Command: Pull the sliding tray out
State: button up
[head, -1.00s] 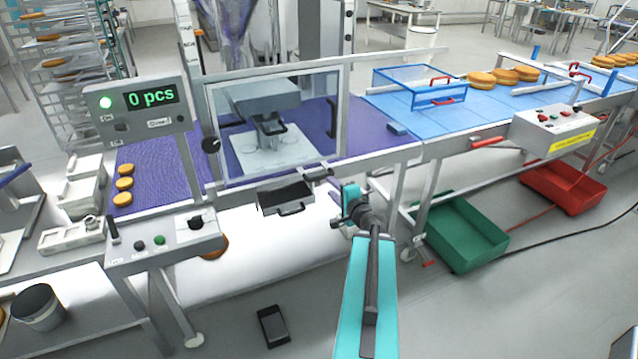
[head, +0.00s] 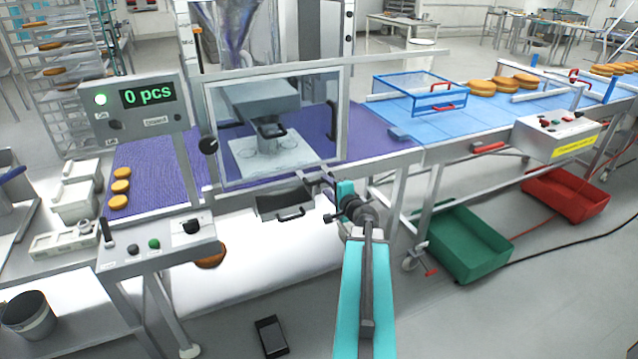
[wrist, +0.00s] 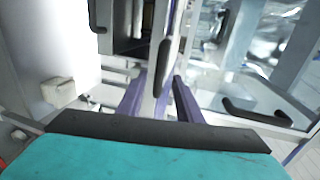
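The sliding tray (head: 272,206) is a shallow dark box with a black bar handle (head: 291,216) on its front. In the head view it sits below the front edge of the purple conveyor belt, under the clear guard. My gripper (head: 316,180) is just right of and slightly above the tray, at the end of my teal arm. The wrist view is cluttered and I cannot make out the tray handle for certain there.
The framed clear guard (head: 335,128) stands above the tray. A green crate (head: 468,243) and red crate (head: 567,196) lie on the floor at right. A dark flat object (head: 270,336) lies in front.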

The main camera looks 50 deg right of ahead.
aim_at(322, 182)
jog(key=shift+p+x, duration=0.85)
jog(key=shift+x, duration=2.25)
jog(key=shift+c, duration=0.4)
